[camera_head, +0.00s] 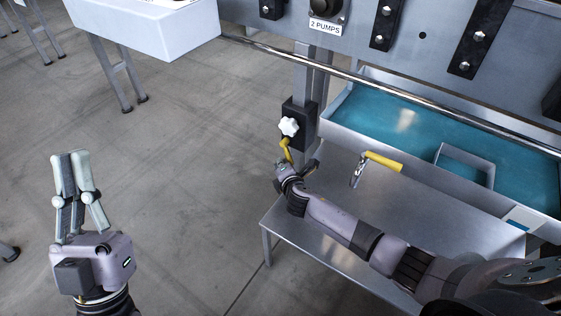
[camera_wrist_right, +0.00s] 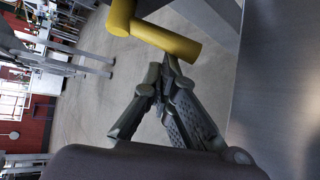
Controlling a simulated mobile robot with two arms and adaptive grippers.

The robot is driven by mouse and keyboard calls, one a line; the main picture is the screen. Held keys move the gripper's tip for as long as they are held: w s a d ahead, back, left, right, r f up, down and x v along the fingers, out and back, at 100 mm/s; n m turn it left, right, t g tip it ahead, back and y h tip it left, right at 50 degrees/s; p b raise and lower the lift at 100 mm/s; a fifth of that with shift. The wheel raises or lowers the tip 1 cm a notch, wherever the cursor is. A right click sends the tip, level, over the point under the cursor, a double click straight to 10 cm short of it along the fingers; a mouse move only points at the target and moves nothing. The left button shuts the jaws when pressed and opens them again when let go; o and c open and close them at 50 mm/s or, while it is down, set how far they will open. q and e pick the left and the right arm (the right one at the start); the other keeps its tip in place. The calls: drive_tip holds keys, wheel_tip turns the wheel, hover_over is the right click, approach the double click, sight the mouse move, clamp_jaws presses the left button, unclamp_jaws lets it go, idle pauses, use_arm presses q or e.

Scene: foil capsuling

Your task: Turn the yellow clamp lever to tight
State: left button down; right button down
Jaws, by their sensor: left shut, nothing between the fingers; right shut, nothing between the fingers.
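The yellow clamp lever (camera_head: 286,150) hangs below a black block (camera_head: 299,122) with a white star knob (camera_head: 289,127) on the grey post. In the right wrist view the bent yellow lever (camera_wrist_right: 166,39) crosses the top. My right gripper (camera_head: 281,165) is just under the lever, fingers shut and empty. Its fingertips also show in the right wrist view (camera_wrist_right: 167,66), close below the lever; whether they touch it I cannot tell. My left gripper (camera_head: 70,154) is shut and empty over the open floor at left, far from the lever.
A blue-lined trough (camera_head: 400,119) and a steel rail (camera_head: 380,82) lie behind. A white box (camera_head: 190,30) is top left. Floor at left is free.

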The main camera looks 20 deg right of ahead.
use_arm(q)
drive_tip(key=w+a+f+g+y+p, duration=0.1)
drive_tip(key=w+f+g+y+p, duration=0.15)
drive_tip(key=f+g, duration=0.5)
drive_tip(key=w+f+g+y+p, duration=0.25)
drive_tip(key=f+g, duration=0.25)
drive_tip(key=f, duration=0.6)
drive_tip(key=s+a+f+n+g+y+p, duration=0.1)
drive_tip(key=s+a+f+g+p, duration=0.2)
drive_tip(key=s+f+g, duration=0.4)
drive_tip(key=s+a+f+g+y+p, duration=0.2)
drive_tip(key=s+a+f+g+p, duration=0.15)
drive_tip(key=s, duration=0.45)
wheel_tip(320, 180, down, 20)
drive_tip(key=s+g+p, duration=0.2)
drive_tip(key=p, duration=0.3)
drive_tip(key=shift+d+f, duration=0.15)
drive_tip(key=shift+d, duration=0.15)
use_arm(e)
drive_tip(key=shift+s+d+r+n+g+h, duration=0.3)
drive_tip(key=shift+r+n+g+h, duration=0.25)
drive_tip(key=shift+g, duration=0.4)
drive_tip(key=shift+s+d+r+n+g+h, duration=0.3)
drive_tip(key=shift+r+n+g+h, duration=0.2)
drive_tip(key=shift+g, duration=0.5)
drive_tip(key=shift+s+d+r+n+g+h, duration=0.25)
drive_tip(key=shift+r+n+g+h, duration=0.3)
drive_tip(key=shift+g, duration=0.4)
